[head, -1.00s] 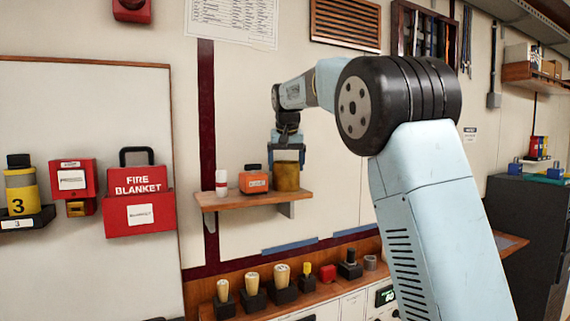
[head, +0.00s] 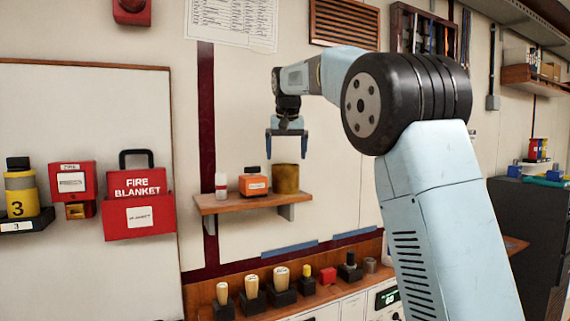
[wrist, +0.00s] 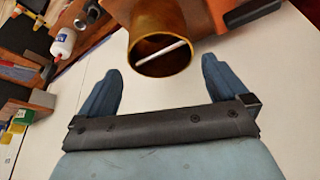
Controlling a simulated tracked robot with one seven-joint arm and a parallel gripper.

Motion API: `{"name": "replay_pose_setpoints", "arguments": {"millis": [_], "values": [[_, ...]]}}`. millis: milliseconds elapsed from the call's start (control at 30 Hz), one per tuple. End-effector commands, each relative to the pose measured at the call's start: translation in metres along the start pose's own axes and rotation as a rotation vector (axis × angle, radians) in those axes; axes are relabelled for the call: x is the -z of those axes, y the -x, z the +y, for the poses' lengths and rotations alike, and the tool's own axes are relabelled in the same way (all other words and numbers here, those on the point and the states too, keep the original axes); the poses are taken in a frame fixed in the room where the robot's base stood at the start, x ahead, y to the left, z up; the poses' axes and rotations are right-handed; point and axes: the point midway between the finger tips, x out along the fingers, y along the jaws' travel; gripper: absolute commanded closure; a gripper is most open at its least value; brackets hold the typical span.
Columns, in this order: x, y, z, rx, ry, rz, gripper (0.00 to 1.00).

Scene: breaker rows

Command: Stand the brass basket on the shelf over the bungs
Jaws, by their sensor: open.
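The brass basket (head: 285,178) stands upright at the right end of the small wooden shelf (head: 240,203), above the bench that carries a row of pale-topped bungs (head: 251,284) in dark blocks. In the wrist view the basket (wrist: 160,66) shows its open mouth, with a white stick-like thing inside. My gripper (head: 287,158) is open and empty, above the basket and apart from it. In the wrist view its two blue fingers (wrist: 160,85) are spread wide, with nothing between the tips.
An orange box with a dark top (head: 253,182) and a white bottle (head: 221,186) share the shelf to the basket's left. A red fire blanket holder (head: 139,200) hangs further left.

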Motion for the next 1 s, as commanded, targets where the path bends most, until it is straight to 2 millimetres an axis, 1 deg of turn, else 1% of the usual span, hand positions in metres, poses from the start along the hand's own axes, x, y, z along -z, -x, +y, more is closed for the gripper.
{"name": "replay_pose_setpoints", "arguments": {"millis": [33, 100, 300, 400, 500, 733, 767, 867, 967, 1000], "values": [[0.0, 0.011, 0.0, 0.001, -0.001, 0.003, 0.0], [0.001, 0.024, 0.0, 0.001, 0.0, 0.002, 0.0], [0.0, 0.054, -0.001, 0.001, 0.0, 0.002, 0.0], [0.0, 0.063, -0.001, 0.001, 0.001, 0.0, 0.0], [0.0, 0.068, -0.001, 0.001, 0.001, 0.0, 0.0], [-0.002, 0.071, 0.002, 0.002, 0.0, 0.0, 0.0], [-0.004, 0.071, 0.004, 0.003, -0.001, 0.001, 0.0], [-0.015, 0.075, 0.019, 0.011, -0.007, 0.0, 0.0], [-0.036, 0.08, 0.042, 0.023, -0.015, 0.003, 0.0], [-0.047, 0.082, 0.052, 0.028, -0.019, 0.005, 0.0]]}}
